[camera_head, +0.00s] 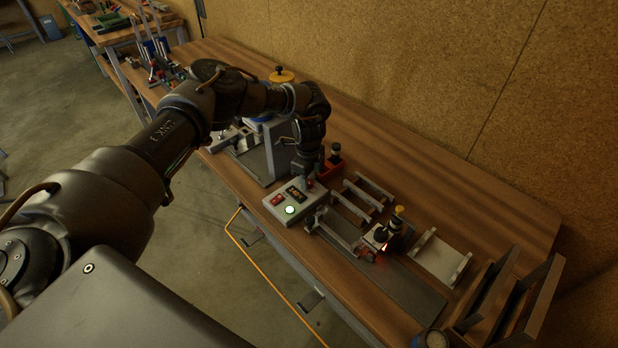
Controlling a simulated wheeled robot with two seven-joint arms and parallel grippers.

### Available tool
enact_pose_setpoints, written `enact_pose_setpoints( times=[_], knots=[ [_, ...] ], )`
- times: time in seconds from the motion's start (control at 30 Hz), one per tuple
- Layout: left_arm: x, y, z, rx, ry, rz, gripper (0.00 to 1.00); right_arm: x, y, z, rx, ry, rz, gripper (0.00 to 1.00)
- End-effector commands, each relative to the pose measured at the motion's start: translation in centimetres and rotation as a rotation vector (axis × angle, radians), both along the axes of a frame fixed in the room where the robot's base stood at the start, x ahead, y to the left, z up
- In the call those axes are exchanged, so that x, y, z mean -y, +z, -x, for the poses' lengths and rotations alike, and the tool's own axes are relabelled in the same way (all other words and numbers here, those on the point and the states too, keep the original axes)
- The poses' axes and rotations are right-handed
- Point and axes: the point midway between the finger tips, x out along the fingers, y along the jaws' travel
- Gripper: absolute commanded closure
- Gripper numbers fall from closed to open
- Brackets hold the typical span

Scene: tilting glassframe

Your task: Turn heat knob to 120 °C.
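A light grey control box (273,214) sits on the wooden bench near its front edge. Its sloped top has a red display (277,199), a dark panel with small reddish digits (295,194) and a green lit button (290,210). My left gripper (311,180) points down at the far right corner of the box top. I cannot make out the heat knob; the gripper covers that corner. The fingers are dark and small, so I cannot tell whether they are open or shut, or touch a knob. My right gripper is not in view.
A dark rail fixture (405,287) with a red-lit block lies right of the box. Grey frames (358,200), a flat plate (439,257) and a dark rack (510,298) stand further right. A red holder (327,171) is behind the gripper. The bench (440,165) is clear along the wall.

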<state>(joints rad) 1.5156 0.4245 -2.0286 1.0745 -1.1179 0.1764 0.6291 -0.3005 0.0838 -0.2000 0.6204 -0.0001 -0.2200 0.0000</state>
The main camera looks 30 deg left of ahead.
Motion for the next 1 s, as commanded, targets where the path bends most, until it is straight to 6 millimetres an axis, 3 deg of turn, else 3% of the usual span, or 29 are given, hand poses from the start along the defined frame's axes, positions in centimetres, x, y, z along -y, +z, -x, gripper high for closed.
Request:
enact_pose_setpoints(
  times=[0.07, 0.3, 0.67, 1.0],
  knots=[
    [0.0, 0.0, 0.0, 0.000, 0.000, 0.000, 0.66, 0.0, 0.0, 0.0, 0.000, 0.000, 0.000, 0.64],
    [0.0, 0.0, 0.0, -0.001, 0.000, 0.000, 0.97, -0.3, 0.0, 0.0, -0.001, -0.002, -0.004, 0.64],
    [0.0, 0.0, 0.1, -0.002, 0.068, 0.002, 0.97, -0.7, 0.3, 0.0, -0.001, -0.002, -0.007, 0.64],
    [0.0, 0.1, 0.1, -0.004, 0.333, 0.001, 0.97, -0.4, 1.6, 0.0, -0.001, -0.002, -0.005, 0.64]
  ],
)
